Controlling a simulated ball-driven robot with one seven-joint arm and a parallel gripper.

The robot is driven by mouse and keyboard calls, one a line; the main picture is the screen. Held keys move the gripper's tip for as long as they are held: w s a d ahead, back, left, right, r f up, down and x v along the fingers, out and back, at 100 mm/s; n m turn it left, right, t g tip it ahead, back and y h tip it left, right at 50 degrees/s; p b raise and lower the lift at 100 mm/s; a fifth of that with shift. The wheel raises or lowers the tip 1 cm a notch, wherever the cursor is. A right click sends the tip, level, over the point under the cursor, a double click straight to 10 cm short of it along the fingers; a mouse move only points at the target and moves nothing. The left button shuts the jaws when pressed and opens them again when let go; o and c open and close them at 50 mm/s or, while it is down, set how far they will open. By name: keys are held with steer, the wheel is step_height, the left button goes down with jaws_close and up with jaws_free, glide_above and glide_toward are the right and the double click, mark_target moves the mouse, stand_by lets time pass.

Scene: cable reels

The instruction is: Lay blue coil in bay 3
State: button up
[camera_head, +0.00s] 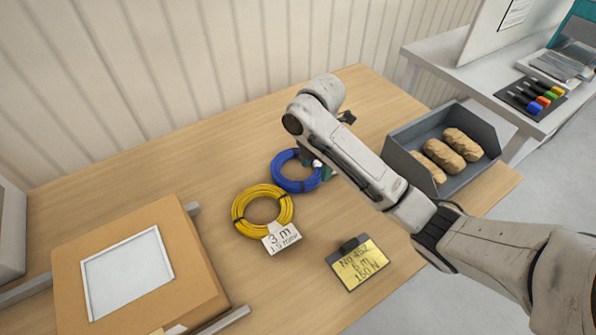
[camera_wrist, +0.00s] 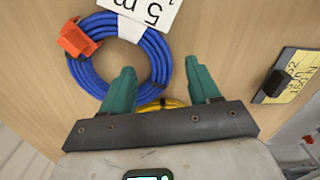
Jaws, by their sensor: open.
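The blue coil (camera_head: 278,176) lies flat on the wooden table, just behind the yellow coil (camera_head: 238,213). My gripper (camera_head: 316,168) is low at the blue coil's right side, partly hidden by my arm. In the wrist view the blue coil (camera_wrist: 156,52) carries an orange piece and a white label reading "5 m". My gripper's two green fingers (camera_wrist: 160,76) are apart with nothing held between them; the coil lies beyond them, to the upper left. Part of the yellow coil (camera_wrist: 162,104) shows low between the fingers. I see no bay marked 3.
The yellow coil has a "3 m" tag (camera_head: 281,237). A yellow card with a black clip (camera_head: 361,266) lies near the front edge. A grey bin (camera_head: 475,180) with brown bundles stands right, a cardboard box (camera_head: 200,275) left. Bare table (camera_head: 165,160) lies toward the wall.

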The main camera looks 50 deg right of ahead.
mark_target(314, 178)
steer(key=f, duration=0.1)
steer(key=f+b, duration=0.1)
steer(key=f, duration=0.1)
steer(key=shift+a, duration=0.35)
steer(key=shift+d+f, duration=0.1)
steer(key=shift+f, duration=0.6)
steer(key=shift+c, duration=0.4)
jaws_close()
